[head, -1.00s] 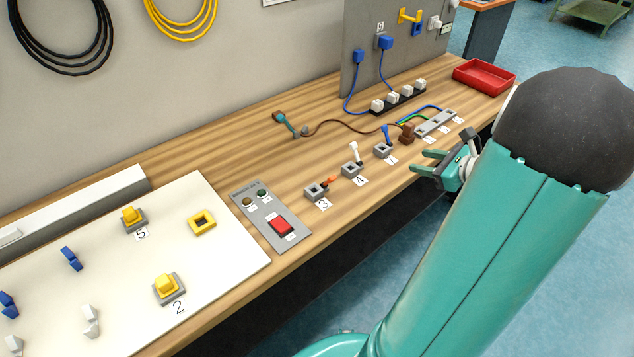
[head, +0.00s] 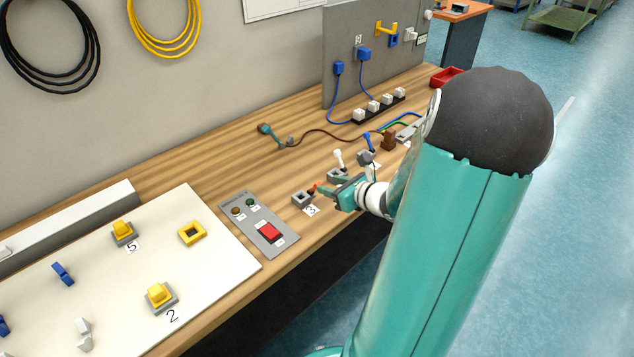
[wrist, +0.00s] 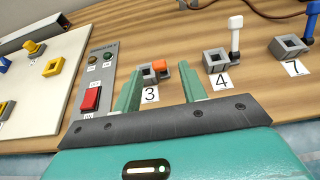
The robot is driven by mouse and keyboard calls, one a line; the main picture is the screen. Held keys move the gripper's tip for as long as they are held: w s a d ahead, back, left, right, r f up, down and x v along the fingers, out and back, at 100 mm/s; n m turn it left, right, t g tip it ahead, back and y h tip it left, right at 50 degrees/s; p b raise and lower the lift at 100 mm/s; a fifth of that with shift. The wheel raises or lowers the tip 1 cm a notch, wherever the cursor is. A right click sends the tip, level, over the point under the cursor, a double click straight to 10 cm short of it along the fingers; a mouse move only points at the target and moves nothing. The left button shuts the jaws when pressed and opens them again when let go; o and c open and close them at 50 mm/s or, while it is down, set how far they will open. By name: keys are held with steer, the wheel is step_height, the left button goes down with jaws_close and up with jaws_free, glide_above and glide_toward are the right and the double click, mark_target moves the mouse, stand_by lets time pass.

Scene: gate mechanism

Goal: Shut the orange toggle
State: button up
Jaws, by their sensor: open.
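The orange toggle (wrist: 160,67) sits in a small grey housing (wrist: 147,73) behind the label 3 in the wrist view. In the head view the toggle (head: 312,189) leans to the right of its housing (head: 301,199). My gripper (wrist: 163,82) is open, with one teal finger on each side of the toggle in the wrist view. I cannot tell whether a finger touches it. In the head view my gripper (head: 326,187) is at the toggle's right, and its body hides part of the bench there.
The white toggle (wrist: 234,34) in housing 4 stands just right of my gripper. A panel with a red rocker switch (wrist: 90,98) lies to the left. A blue toggle (head: 368,140) stands farther back.

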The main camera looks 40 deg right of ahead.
mark_target(318, 182)
steer(key=x, duration=0.6)
steer(key=shift+a, duration=0.15)
jaws_close()
